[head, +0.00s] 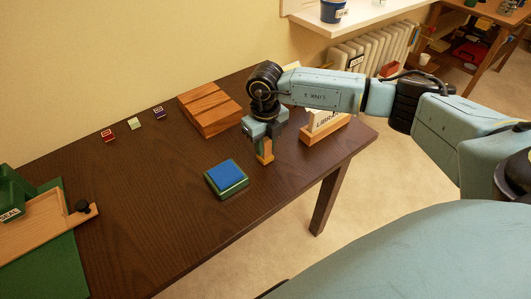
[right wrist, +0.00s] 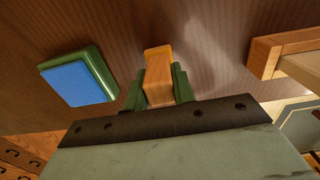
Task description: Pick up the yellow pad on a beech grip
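The beech grip (head: 265,148) is a small upright wooden block near the middle of the table, with its yellow-orange pad (head: 266,160) at the lower end. My right gripper (head: 263,139) comes down on it from above. In the right wrist view the beech grip (right wrist: 160,90) sits between the two green fingers, which appear to touch both its sides, and the yellow pad (right wrist: 157,52) shows at its far end. I cannot tell if the pad touches the table. My left gripper is not in view.
A blue ink pad in a green case (head: 226,178) lies close by on the dark table (head: 170,210). A wooden box (head: 210,108) stands behind, and a sign on a wooden base (head: 324,130) to the right. Small colored blocks (head: 134,124) line the back. A green seal press (head: 12,195) is at left.

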